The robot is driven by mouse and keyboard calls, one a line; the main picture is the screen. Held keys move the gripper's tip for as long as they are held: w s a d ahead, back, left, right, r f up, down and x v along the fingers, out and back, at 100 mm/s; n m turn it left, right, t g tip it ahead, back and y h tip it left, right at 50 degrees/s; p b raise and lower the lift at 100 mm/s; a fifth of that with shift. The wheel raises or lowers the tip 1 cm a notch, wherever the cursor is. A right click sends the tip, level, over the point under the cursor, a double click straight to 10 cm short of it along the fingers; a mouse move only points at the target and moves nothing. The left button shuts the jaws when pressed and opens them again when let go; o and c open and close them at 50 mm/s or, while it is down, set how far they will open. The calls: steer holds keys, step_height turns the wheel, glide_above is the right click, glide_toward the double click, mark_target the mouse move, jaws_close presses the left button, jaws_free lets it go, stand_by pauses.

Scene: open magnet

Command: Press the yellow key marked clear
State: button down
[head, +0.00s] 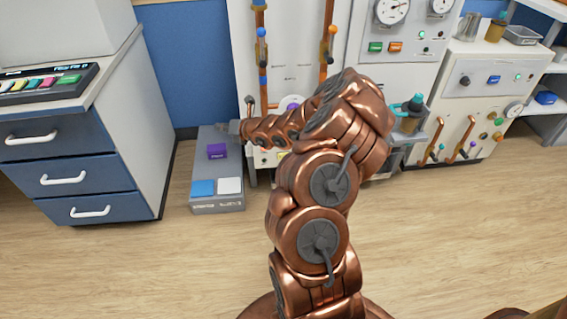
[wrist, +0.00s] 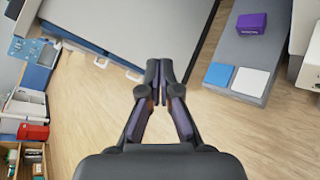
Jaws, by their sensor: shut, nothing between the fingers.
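A dark key panel (head: 45,80) lies on the left cabinet's top in the head view, cut by the picture's left edge. It has a row of coloured keys, among them a small yellow key (head: 18,85); its marking is too small to read. My gripper (wrist: 160,66) is shut and empty in the wrist view, its fingertips together, seen over the grey cabinet and wooden floor. In the head view my arm reaches left at the middle, and its end is near the low grey console, well right of the key panel. The yellow key cannot be made out in the wrist view.
The low grey console (head: 217,204) with purple, blue and white keys stands on the floor. The blue-drawered cabinet (head: 150,120) is at left. White machines with pipes and gauges (head: 480,85) line the back. The floor in front is clear.

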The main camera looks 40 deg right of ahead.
steer(key=s+d+f+m+g+h+b, duration=0.1)
steer(key=s+d+f+m, duration=0.3)
steer(key=f, duration=0.5)
steer(key=s+d+f+m+g+h+b, duration=0.1)
steer(key=s+d+f+m+h+b, duration=0.1)
steer(key=s+d+f+m, duration=0.2)
steer(key=s+d+f+m+g+h+b, duration=0.2)
steer(key=s+d+f+m, duration=0.2)
steer(key=d+f, duration=0.5)
step_height(320, 180, down, 6)
steer(key=shift+s+d+r+m+b, duration=0.1)
steer(key=shift+s+d+m+b, duration=0.2)
steer(key=shift+s, duration=0.6)
steer(key=w+d, duration=0.5)
steer(key=w, duration=0.2)
steer(key=shift+p, duration=0.45)
steer(key=shift+w+d, duration=0.1)
steer(key=shift+d, duration=0.05)
